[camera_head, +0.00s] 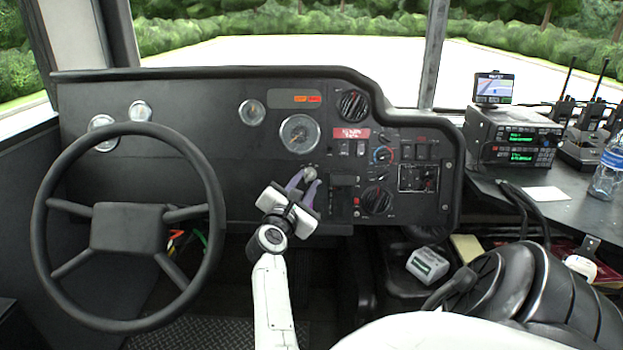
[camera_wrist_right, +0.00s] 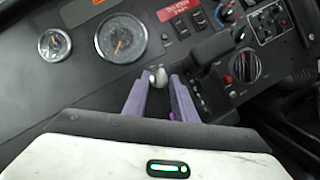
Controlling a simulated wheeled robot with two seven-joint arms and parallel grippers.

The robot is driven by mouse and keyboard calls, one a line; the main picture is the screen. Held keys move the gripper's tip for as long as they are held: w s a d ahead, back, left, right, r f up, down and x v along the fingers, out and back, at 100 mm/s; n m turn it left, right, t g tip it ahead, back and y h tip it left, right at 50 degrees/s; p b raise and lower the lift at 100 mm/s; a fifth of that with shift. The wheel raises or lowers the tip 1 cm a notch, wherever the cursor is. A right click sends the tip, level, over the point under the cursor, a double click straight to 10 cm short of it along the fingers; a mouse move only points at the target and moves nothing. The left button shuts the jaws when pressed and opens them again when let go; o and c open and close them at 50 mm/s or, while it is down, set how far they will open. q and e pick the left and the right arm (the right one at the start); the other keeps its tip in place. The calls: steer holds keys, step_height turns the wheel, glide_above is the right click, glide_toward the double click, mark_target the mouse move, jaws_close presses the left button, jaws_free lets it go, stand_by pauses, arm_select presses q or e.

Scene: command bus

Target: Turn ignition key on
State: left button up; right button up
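A small pale metal piece that looks like the ignition key (camera_wrist_right: 158,77) shows on the dashboard in the wrist view. It sits at or just beyond the fingertips of my right gripper (camera_wrist_right: 160,82), roughly midway between them. The gripper's purple fingers are apart, with a clear gap, so it is open. In the head view, my right gripper (camera_head: 302,180) is at the lower middle of the dashboard, right of the steering wheel. A rounded grey knob (camera_head: 310,174) shows at its tips there; the key itself is hard to make out. My left gripper is not in view.
The steering wheel (camera_head: 213,205) is to the left. Switches and a black dial (camera_head: 376,199) are on the panel at right. Round gauges (camera_head: 299,133) are above.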

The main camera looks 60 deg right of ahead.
mark_target(307, 182)
steer(key=b+v, duration=0.1)
steer(key=v, duration=0.2)
steer(key=shift+s+a+f, duration=0.1)
steer(key=shift+s+a, duration=0.05)
steer(key=shift+a, duration=0.25)
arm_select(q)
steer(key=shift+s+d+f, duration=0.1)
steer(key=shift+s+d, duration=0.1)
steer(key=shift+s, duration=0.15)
arm_select(e)
steer(key=shift+s+a, duration=0.1)
steer(key=shift+a, duration=0.15)
